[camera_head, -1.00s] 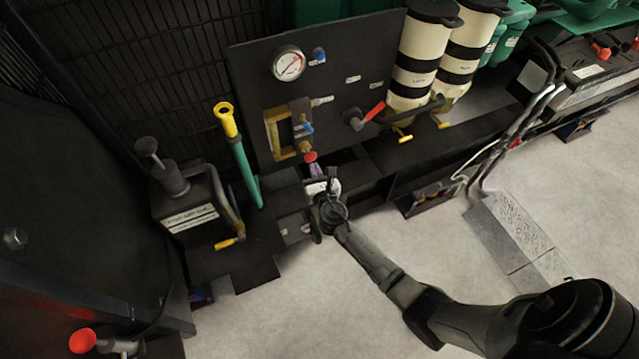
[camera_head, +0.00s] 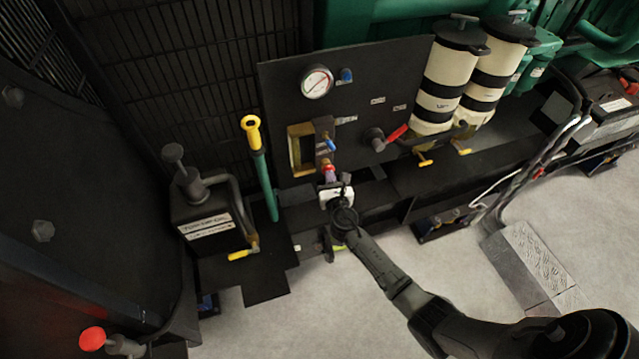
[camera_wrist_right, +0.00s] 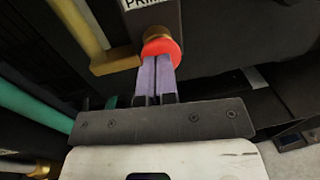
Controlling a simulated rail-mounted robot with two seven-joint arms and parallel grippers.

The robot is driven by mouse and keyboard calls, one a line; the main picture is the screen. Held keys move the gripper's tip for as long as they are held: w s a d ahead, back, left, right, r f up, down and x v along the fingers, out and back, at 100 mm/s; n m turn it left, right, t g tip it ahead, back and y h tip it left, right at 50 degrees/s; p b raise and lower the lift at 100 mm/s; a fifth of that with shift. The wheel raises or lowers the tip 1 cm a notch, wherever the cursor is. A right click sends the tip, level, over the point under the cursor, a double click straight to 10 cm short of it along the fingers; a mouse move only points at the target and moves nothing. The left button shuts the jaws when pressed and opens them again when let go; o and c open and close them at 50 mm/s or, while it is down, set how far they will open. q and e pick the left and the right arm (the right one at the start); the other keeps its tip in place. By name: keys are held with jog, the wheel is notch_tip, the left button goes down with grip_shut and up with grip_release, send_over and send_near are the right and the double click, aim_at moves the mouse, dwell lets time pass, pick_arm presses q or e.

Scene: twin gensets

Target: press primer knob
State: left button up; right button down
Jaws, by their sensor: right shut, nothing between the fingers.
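The primer knob is a round red button on a brass stem, low on the dark panel, and in the right wrist view (camera_wrist_right: 163,47) it sits under a partly cut-off label starting "PRIM". In the head view, the knob (camera_head: 328,168) is small and partly covered by my right gripper (camera_head: 330,179). In the right wrist view, my right gripper (camera_wrist_right: 157,66) is shut and empty, with its two purple fingers side by side. Their tips overlap the knob's lower front face; whether they press it in I cannot tell. My left gripper is not in view.
A blue-handled valve (camera_head: 328,144) and a yellow-framed window (camera_head: 301,150) are close beside the knob. A red-handled valve (camera_head: 393,135) is to the right. A green lever with a yellow end (camera_head: 258,160) stands left.

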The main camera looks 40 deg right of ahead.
pick_arm(q)
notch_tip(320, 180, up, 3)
jog(key=p, duration=0.3)
pick_arm(e)
jog(key=v, duration=1.3)
jog(key=shift+s+a, duration=0.3)
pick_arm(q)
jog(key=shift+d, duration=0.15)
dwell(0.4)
